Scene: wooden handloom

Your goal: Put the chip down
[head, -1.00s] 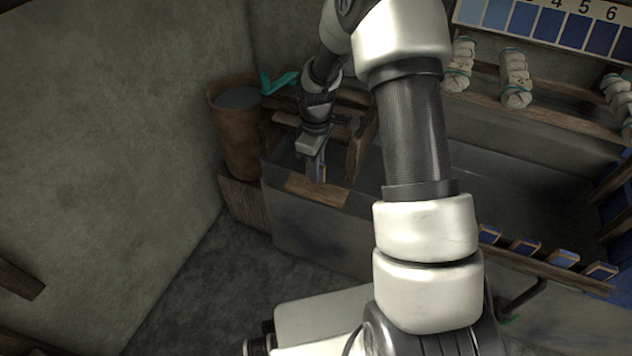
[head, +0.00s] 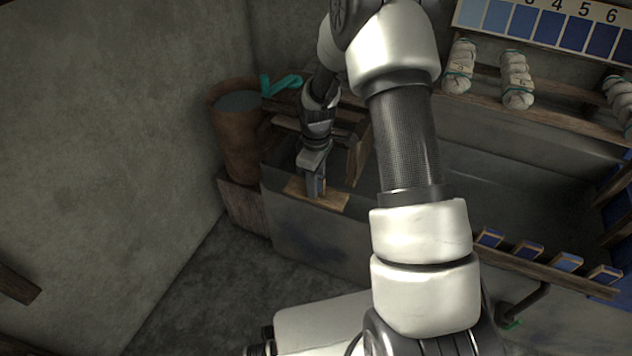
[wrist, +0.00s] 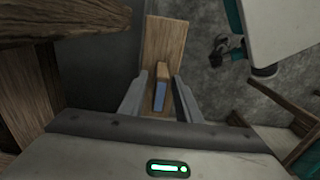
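The chip (wrist: 160,90), a small wooden piece with a blue face, is between my gripper's fingers in the wrist view. A narrow gap shows on each side of it, so my gripper (wrist: 160,82) looks open around it. Beneath the chip is a plain wooden board (wrist: 165,45); the chip seems to stand on it, though its contact is hard to see. In the head view my gripper (head: 315,188) points down at the board (head: 334,201) on the vat's corner, and the chip (head: 323,184) is partly hidden by the fingers.
A stone vat (head: 480,190) extends right. Several blue-faced chips sit on a wooden rail (head: 545,268) along its front. A brown bucket (head: 236,140) stands left of my gripper. Yarn skeins (head: 517,80) and a numbered blue shade chart (head: 545,25) are at the back right.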

